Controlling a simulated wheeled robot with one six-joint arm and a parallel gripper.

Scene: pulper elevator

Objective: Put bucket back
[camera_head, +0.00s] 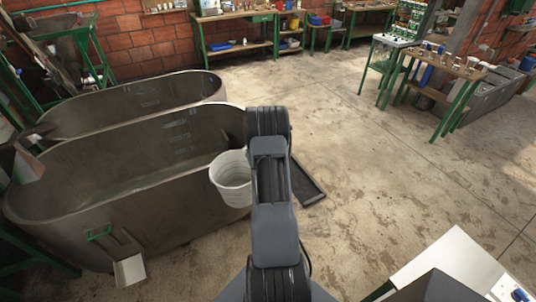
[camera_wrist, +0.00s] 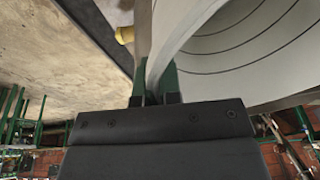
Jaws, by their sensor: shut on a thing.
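A white bucket (camera_head: 232,180) shows in the head view just left of my arm, in front of the right end of the near large metal tub (camera_head: 120,225). The bucket is tilted a little and its open top shows. In the wrist view my gripper (camera_wrist: 157,82) has its green fingers shut on the rim of the bucket (camera_wrist: 255,50), which fills the upper right. In the head view my gripper is hidden behind my arm.
A second metal tub (camera_head: 150,92) stands behind the near one. A dark flat tray (camera_head: 308,182) lies on the floor right of my arm. Workbenches (camera_head: 240,32) line the back wall, and a green-legged table (camera_head: 440,72) stands at right. The middle floor is clear. A white-topped table (camera_head: 455,262) is at lower right.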

